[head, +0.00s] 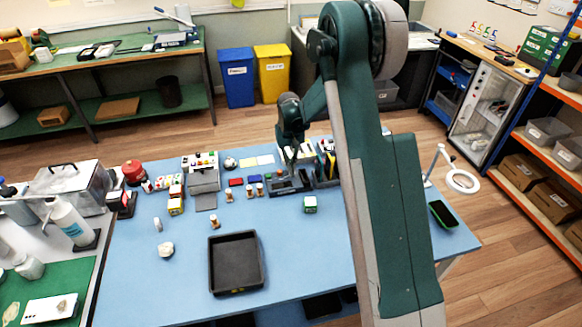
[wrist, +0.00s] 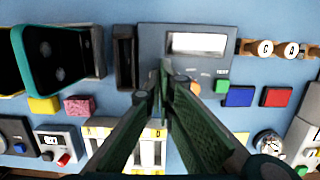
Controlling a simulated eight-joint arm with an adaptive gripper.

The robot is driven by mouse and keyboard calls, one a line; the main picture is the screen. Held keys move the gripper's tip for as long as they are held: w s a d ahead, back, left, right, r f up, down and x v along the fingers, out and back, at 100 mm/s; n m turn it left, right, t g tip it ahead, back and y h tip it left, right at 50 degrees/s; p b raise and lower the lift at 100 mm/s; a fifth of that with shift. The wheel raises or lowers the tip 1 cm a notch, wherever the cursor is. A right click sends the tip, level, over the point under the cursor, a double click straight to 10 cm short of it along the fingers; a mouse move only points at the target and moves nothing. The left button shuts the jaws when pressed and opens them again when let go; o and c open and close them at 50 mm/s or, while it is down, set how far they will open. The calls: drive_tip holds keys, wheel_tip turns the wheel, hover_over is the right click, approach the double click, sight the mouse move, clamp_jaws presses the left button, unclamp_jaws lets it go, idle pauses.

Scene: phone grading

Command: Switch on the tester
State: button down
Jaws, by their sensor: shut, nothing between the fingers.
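The tester is a dark grey box (wrist: 160,45) with a pale display (wrist: 198,43) in the wrist view. A green button (wrist: 222,87) sits by a TEST label, and an orange round control (wrist: 194,88) is beside the fingertips. My gripper (wrist: 165,88) is shut and empty, its tips over the tester's control edge; I cannot tell whether they touch it. The fingers hide part of that edge. In the head view the tester (head: 287,186) stands on the blue table, with my gripper (head: 291,156) above and behind it.
Wooden stamps (wrist: 265,48), a blue block (wrist: 238,96) and a red block (wrist: 276,96) lie beside the tester. A white-slotted holder (wrist: 150,150) stands under the fingers in the wrist view. A black tray (head: 236,290) is on the front table, with clear blue surface around it.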

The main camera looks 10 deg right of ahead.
drive_tip(key=shift+f, duration=0.1)
drive_tip(key=shift+s+f+t+b, duration=0.2)
drive_tip(key=shift+f+t+b, duration=0.1)
drive_tip(key=shift+t+b, duration=0.15)
drive_tip(key=shift+s+f+t+b, duration=0.3)
drive_tip(key=shift+s+t+b, duration=0.1)
drive_tip(key=shift+t+b, duration=0.5)
drive_tip(key=shift+r, duration=0.1)
drive_tip(key=shift+w, duration=0.15)
drive_tip(key=shift+w+r, duration=0.15)
drive_tip(key=shift+w, duration=0.65)
drive_tip(key=shift+r, duration=0.25)
wheel_tip(320, 180, up, 14)
drive_tip(key=s+p, duration=0.1)
drive_tip(key=p, duration=0.1)
drive_tip(key=shift+s+f, duration=0.15)
